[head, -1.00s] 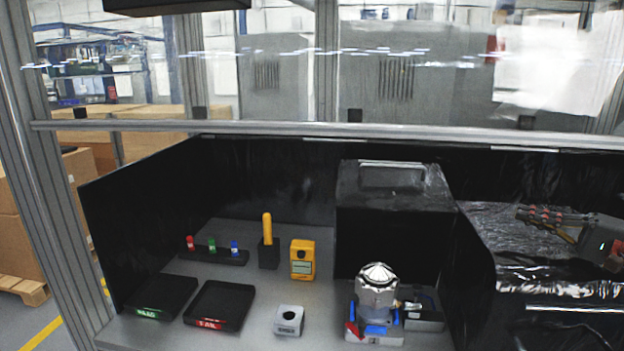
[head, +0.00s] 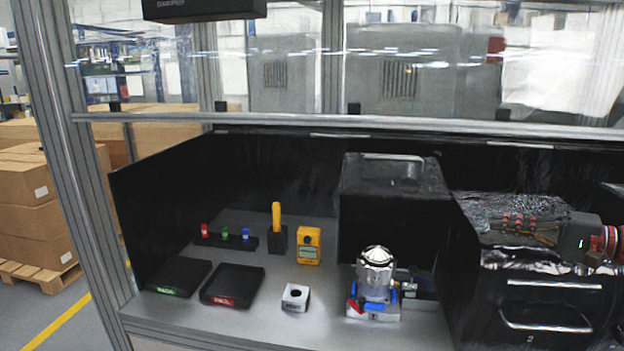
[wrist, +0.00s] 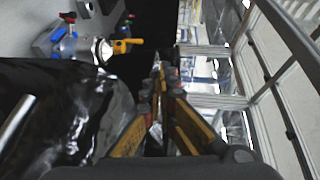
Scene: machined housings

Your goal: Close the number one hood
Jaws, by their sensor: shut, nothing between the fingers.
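The left bay stands open at the front, with a black side wall (head: 165,205) on its left. A black box-like cover (head: 392,215) with a handle on top stands at its back right; I see no number on it and cannot tell if it is the number one hood. A glossy black enclosure (head: 490,300) with bar handles and a mark like a 2 is at the right. My gripper (head: 497,226) is shut and empty, pointing left just above that enclosure. The wrist view shows its fingers (wrist: 158,85) together, with glossy black surface at left.
A silver-topped device (head: 375,275) stands below the cover. A yellow meter (head: 308,246), a small white block (head: 295,297), a red-labelled tray (head: 233,285) and a green-labelled tray (head: 180,278) stand on the grey bench. A metal rail (head: 330,126) crosses above.

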